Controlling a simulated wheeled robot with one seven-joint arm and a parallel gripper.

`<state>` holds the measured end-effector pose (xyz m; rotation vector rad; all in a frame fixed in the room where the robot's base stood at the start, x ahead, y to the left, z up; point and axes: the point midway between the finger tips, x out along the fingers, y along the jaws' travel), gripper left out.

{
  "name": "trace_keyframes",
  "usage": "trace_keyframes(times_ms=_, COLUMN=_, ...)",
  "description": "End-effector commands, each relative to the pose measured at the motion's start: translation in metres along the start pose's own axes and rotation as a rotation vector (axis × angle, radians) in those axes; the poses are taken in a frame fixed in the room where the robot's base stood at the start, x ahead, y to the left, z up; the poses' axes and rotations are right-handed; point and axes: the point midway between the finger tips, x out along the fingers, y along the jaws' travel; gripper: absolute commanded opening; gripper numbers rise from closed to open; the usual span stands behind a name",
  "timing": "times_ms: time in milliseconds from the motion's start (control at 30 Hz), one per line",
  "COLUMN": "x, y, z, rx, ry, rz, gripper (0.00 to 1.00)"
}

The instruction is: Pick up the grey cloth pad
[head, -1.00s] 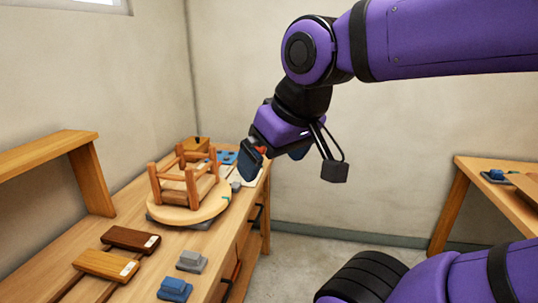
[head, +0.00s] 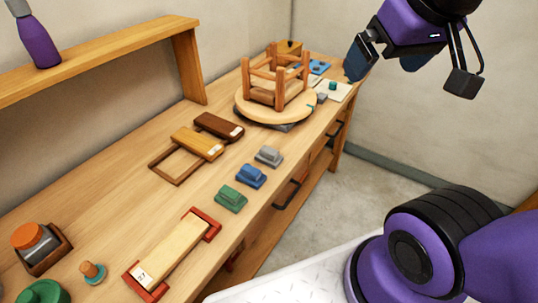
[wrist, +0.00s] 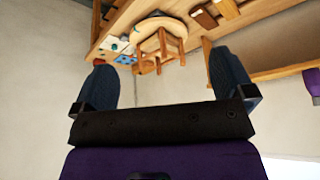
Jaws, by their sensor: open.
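The grey cloth pad (head: 268,156) lies on the workbench near its front edge, a small stepped block shape. It is at the far end of a row with a blue pad (head: 250,176) and a green pad (head: 230,199). My gripper (head: 386,62) is open and empty, up in the air at the top right of the head view, well away from the pad. In the wrist view my gripper's two dark blue fingers (wrist: 160,75) are spread wide with nothing between them. I cannot make out the grey pad in the wrist view.
An upturned wooden stool (head: 278,106) stands on the bench beyond the pads. Brown (head: 219,126) and orange-brown (head: 197,143) blocks lie behind them. A pale bar in a red-ended holder (head: 174,250) lies nearer. A raised shelf (head: 110,55) runs along the wall. The bench around the pads is clear.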

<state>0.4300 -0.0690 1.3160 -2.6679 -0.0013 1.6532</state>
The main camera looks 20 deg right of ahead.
Motion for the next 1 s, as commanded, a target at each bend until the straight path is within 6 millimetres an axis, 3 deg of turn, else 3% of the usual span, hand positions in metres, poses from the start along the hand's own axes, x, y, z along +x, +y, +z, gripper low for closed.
trace_keyframes(times_ms=167, x=0.000, y=0.000, z=0.000, rx=0.000, ry=0.000, rz=0.000, gripper=1.00)
trace_keyframes(times_ms=333, x=0.003, y=-0.001, z=-0.005, rx=-0.009, ry=-0.009, rz=-0.002, gripper=0.64)
trace_keyframes(times_ms=467, x=0.016, y=-0.002, z=-0.021, rx=-0.042, ry=-0.039, rz=-0.007, gripper=0.64)
trace_keyframes(times_ms=667, x=0.051, y=-0.008, z=-0.058, rx=-0.124, ry=-0.101, rz=-0.021, gripper=0.64)
trace_keyframes(times_ms=1000, x=0.132, y=-0.021, z=-0.109, rx=-0.267, ry=-0.206, rz=-0.050, gripper=0.64)
